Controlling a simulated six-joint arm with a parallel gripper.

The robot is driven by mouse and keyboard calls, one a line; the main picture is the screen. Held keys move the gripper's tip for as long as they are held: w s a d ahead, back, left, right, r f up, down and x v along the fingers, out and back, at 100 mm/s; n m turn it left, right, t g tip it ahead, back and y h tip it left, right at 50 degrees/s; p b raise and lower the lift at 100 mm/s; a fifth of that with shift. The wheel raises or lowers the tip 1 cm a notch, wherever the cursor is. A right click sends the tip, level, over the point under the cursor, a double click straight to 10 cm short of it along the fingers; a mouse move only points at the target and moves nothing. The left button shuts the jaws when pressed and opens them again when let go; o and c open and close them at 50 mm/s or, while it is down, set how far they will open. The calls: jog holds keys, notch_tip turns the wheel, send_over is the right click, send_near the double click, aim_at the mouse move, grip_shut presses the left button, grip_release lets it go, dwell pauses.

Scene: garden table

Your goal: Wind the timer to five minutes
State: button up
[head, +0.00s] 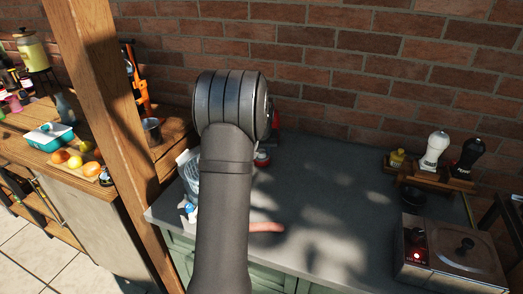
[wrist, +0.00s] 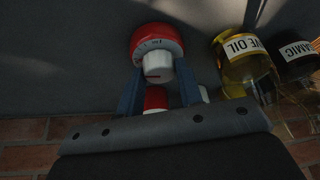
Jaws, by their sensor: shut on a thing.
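The timer (wrist: 146,36) is round and red with a pale marked dial, and shows at the top middle of the wrist view. Its white knob (wrist: 158,68) bears a short red line. My gripper (wrist: 160,76) has one blue finger on each side of the knob and is shut on it. The dial's marks are too small to read. In the head view my arm hides the gripper. A small red and white thing (head: 262,158) shows beside the arm there; I cannot tell whether it is the timer.
An olive oil bottle (wrist: 242,58) and a balsamic bottle (wrist: 297,52) stand close to the gripper. A red-topped thing (wrist: 155,99) shows beyond the fingers. In the head view, a pink sausage-like thing (head: 266,227) lies on the grey counter (head: 335,200). A cooker (head: 452,258) stands right.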

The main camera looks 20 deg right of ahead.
jog(key=o, duration=1)
jog(key=shift+c, duration=0.2)
jog(key=v, duration=1.7)
jog(key=shift+r, duration=0.25)
jog(key=x, duration=1.7)
jog(key=shift+f, duration=0.3)
jog(key=shift+r, duration=0.1)
